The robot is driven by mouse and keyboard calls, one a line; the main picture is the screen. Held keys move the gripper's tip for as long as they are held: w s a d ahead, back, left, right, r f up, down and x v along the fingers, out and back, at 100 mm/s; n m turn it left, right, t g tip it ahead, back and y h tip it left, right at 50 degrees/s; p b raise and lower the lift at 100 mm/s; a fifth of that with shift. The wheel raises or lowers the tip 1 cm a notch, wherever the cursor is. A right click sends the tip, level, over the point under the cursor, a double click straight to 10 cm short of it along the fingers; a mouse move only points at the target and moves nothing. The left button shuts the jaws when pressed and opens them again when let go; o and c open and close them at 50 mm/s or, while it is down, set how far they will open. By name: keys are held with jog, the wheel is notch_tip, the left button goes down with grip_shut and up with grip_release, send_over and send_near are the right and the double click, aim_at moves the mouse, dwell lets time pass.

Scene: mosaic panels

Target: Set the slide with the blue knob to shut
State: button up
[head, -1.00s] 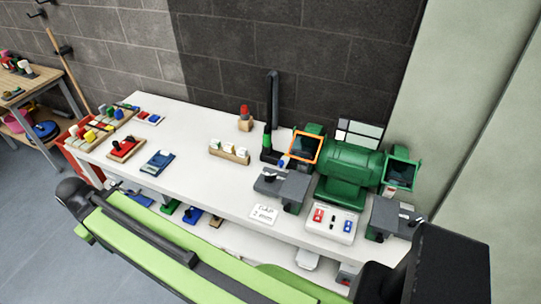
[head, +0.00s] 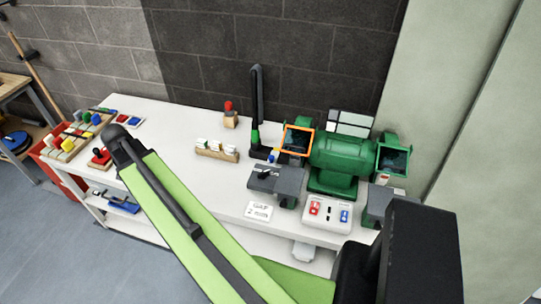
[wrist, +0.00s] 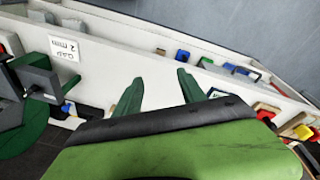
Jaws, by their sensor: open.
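A small blue knob (head: 274,155) shows in the head view between the black upright post and the green bench grinder (head: 340,155). I cannot tell for sure that it belongs to the slide, or how that slide is set. A blue patch beside the grey blocks in the wrist view (wrist: 66,107) may be the same thing. My gripper (wrist: 160,77) is open and empty over the white bench top (wrist: 120,70). Its fingers point across the bench, apart from the blue patch. In the head view my gripper is not visible.
The grinder has an orange-framed shield (head: 298,139). In front are a control box (head: 328,213) with red and blue switches, and a white card (head: 258,211). A rack of white labelled pieces (head: 217,150) and a tray of coloured blocks (head: 75,135) stand to the left.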

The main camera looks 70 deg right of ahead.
jog(key=s+d+m+g+h, duration=0.1)
jog(key=s+d+m, duration=0.35)
jog(key=d, duration=0.55)
jog(key=s+d+m, duration=0.3)
jog(key=s+d, duration=0.2)
jog(key=d, duration=0.4)
jog(key=m+g, duration=0.2)
jog(key=m, duration=0.6)
send_near(271, 157)
jog(key=shift+n, duration=0.25)
jog(key=b+x, duration=0.7)
jog(key=b, duration=0.8)
jog(key=shift+f, duration=0.3)
jog(key=shift+s+d+f+b, duration=0.25)
jog(key=shift+f+b, duration=0.15)
jog(key=shift+b, duration=0.2)
jog(key=shift+r, duration=0.1)
jog(key=shift+c, duration=0.5)
grip_shut()
